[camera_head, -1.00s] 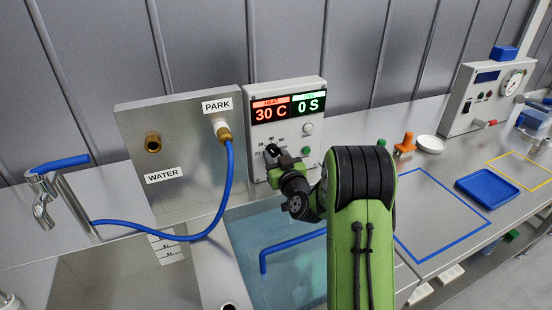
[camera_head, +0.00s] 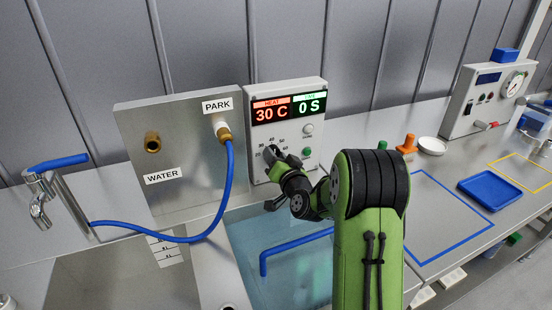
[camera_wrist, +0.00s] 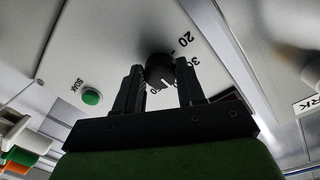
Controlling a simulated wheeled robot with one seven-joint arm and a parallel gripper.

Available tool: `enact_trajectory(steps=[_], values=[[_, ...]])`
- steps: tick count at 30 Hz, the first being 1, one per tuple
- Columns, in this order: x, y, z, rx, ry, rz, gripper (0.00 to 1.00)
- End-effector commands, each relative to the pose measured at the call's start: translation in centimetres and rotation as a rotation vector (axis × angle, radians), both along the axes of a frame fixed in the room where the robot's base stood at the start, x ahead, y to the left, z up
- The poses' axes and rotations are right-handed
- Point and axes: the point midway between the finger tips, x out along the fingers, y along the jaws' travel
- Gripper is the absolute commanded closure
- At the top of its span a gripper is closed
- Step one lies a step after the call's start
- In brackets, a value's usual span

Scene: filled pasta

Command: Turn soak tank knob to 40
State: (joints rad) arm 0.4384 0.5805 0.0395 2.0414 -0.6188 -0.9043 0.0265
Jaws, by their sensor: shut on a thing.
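The soak tank control panel (camera_head: 312,172) is a pale box on the back wall of the tank. Its red HEAT display (camera_head: 271,113) reads 30 C and its green display (camera_head: 310,105) reads 0 S. The black heat knob (camera_wrist: 157,67) shows in the wrist view between my fingers, with printed 20 and 30 beside it. A short white mark shows at the knob's near side. My gripper (camera_head: 272,153) is shut on the knob, one finger on each side; it also shows in the wrist view (camera_wrist: 160,75). In the head view the gripper mostly hides the knob.
A green SOAK button (camera_wrist: 91,97) is beside the knob. The water-filled tank (camera_head: 285,225) lies below, with a blue bent pipe (camera_head: 290,247). The PARK and WATER plate (camera_head: 185,145) with its blue hose (camera_head: 228,180) stands close at left. An orange object (camera_head: 406,144) sits at right.

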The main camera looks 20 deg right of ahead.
Motion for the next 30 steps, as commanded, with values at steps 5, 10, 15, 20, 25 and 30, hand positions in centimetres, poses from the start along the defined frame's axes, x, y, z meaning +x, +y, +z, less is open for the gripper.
enact_trajectory(steps=[5, 10, 15, 20, 25, 30], values=[[-0.02, -0.09, -0.01, 0.013, 0.001, -0.002, 0.92], [-0.02, -0.09, -0.01, 0.014, 0.001, -0.002, 0.92], [-0.02, -0.09, -0.01, 0.013, 0.001, -0.002, 0.57], [-0.01, -0.07, -0.01, 0.013, 0.0, -0.001, 0.36], [-0.01, -0.03, -0.01, 0.013, 0.0, -0.001, 0.36], [0.07, -0.11, -0.02, 0.012, 0.0, 0.001, 0.36]])
